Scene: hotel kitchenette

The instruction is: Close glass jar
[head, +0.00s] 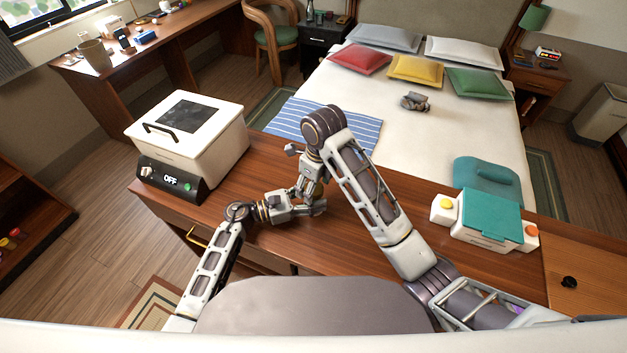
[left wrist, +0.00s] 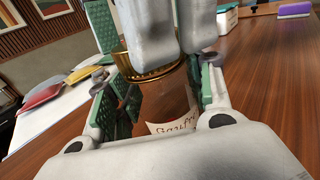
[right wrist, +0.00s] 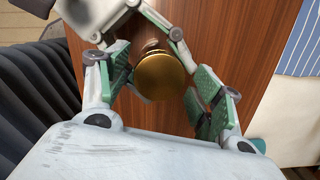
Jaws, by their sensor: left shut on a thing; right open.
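The glass jar (left wrist: 175,108), clear with a pale lettered label, stands upright between the green pads of my left gripper (head: 314,207), which is shut on it. A round gold lid (right wrist: 166,76) is at the jar's top; its edge also shows in the left wrist view (left wrist: 150,72). I cannot tell whether it is fully seated. My right gripper (head: 308,187) points down from above, open, with its green-padded fingers on either side of the lid. Some gap shows at its right.
A white cooker-like box (head: 215,145) with an "OFF" display stands left on the wooden counter (head: 330,245). A teal-lidded box (head: 490,214) with yellow and orange buttons is at right. Bare counter lies between.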

